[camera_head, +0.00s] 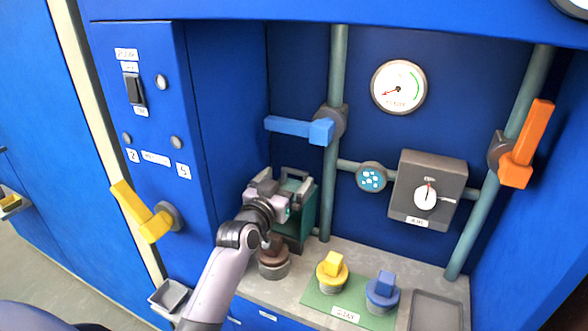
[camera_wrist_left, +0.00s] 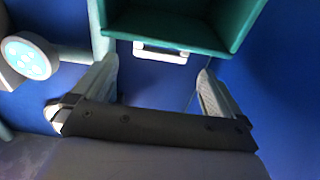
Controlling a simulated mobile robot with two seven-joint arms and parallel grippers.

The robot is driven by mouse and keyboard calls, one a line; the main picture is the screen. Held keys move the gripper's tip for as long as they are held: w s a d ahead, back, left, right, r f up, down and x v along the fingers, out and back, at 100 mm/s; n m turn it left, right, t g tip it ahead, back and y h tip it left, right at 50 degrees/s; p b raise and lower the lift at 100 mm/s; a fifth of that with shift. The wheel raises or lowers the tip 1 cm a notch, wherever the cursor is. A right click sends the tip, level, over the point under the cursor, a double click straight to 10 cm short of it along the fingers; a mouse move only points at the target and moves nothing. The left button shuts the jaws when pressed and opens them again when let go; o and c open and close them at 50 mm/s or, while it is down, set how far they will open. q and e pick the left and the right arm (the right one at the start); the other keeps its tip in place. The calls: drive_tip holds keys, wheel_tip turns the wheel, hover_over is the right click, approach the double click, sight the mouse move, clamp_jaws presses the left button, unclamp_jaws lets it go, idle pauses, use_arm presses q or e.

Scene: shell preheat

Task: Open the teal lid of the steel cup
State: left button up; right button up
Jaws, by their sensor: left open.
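A teal box-like holder (camera_head: 307,215) stands on the grey ledge in the back left corner of the recess, with a dark grey handle-like frame on top. In the left wrist view its teal walls (camera_wrist_left: 240,25) frame a dark hollow, with a small white handle (camera_wrist_left: 160,52) at the rim. My left gripper (camera_head: 288,212) is in front of the holder and hides part of it. In the wrist view the gripper (camera_wrist_left: 158,72) is open and empty, its fingers on either side of the handle's line. I cannot make out a separate steel cup. My right gripper is not in view.
A brown-topped grey pot (camera_head: 273,262) stands below my arm. A yellow-knobbed cap (camera_head: 332,272) and a blue-knobbed cap (camera_head: 382,292) sit on a green mat (camera_head: 318,306). A blue lever (camera_head: 290,126) juts out above the holder. A grey tray (camera_head: 437,312) is at right.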

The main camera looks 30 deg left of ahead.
sight(294, 171)
use_arm(q)
drive_tip(key=shift+w+a, duration=0.15)
drive_tip(key=shift+w, duration=2.55)
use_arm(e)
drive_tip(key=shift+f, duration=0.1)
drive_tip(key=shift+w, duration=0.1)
use_arm(q)
drive_tip(key=c, duration=1.4)
drive_tip(key=shift+s+r, duration=0.1)
drive_tip(key=s, duration=0.3)
drive_tip(key=shift+r+t, duration=0.1)
drive_tip(key=shift+t, duration=0.3)
drive_tip(key=shift+s+r, duration=0.1)
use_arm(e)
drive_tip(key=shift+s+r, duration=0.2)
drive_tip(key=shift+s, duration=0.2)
